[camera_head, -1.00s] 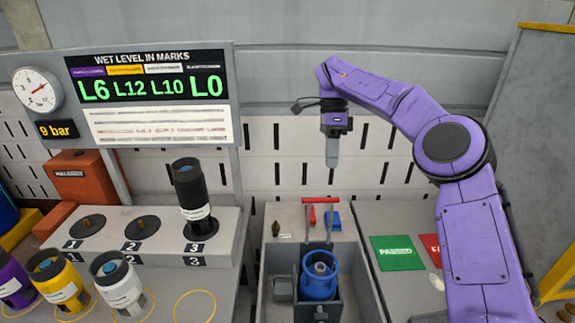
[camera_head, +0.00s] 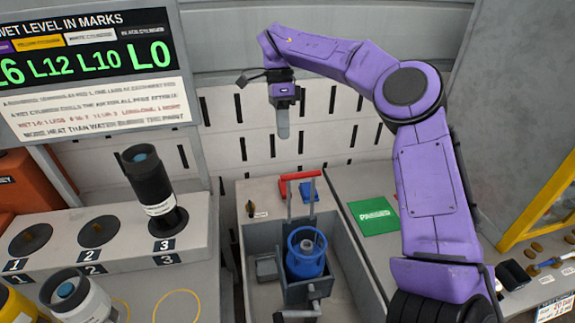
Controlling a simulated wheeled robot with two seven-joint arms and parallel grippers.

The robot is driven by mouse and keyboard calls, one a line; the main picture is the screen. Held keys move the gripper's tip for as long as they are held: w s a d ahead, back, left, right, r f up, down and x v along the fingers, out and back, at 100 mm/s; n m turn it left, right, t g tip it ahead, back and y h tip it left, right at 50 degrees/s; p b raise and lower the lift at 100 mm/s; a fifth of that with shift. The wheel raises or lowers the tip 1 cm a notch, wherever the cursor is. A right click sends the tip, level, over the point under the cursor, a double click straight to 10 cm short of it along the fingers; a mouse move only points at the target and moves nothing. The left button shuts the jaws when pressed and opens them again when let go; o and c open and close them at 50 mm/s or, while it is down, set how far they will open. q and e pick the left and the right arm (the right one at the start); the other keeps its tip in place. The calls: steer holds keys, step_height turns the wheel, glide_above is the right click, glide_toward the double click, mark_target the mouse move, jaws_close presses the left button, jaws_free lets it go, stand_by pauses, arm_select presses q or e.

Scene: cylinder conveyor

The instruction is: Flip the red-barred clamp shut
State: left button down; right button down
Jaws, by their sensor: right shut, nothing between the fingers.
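The clamp's red bar (camera_head: 300,176) sits across the top of two grey uprights, which stand up behind a blue ring-shaped piece (camera_head: 306,262). The clamp is raised, not lying over the blue piece. The blue piece sits in a grey holder inside a grey trough (camera_head: 342,262). My right gripper (camera_head: 283,130) points down, shut and empty, above and behind the red bar, slightly left of it in the picture and apart from it. My left gripper is not in view.
A black cylinder (camera_head: 152,188) stands on the numbered block at spot 3. A white cylinder (camera_head: 78,300) is at the front left. A small blue block (camera_head: 310,191) lies by the red bar. A green card (camera_head: 373,217) lies right of the trough. A display panel (camera_head: 90,75) stands behind left.

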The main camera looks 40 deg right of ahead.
steer(key=s+a+f, duration=0.2)
steer(key=s+f, duration=0.2)
steer(key=f, duration=0.2)
steer(key=shift+s+a, duration=0.4)
steer(key=shift+a, duration=0.15)
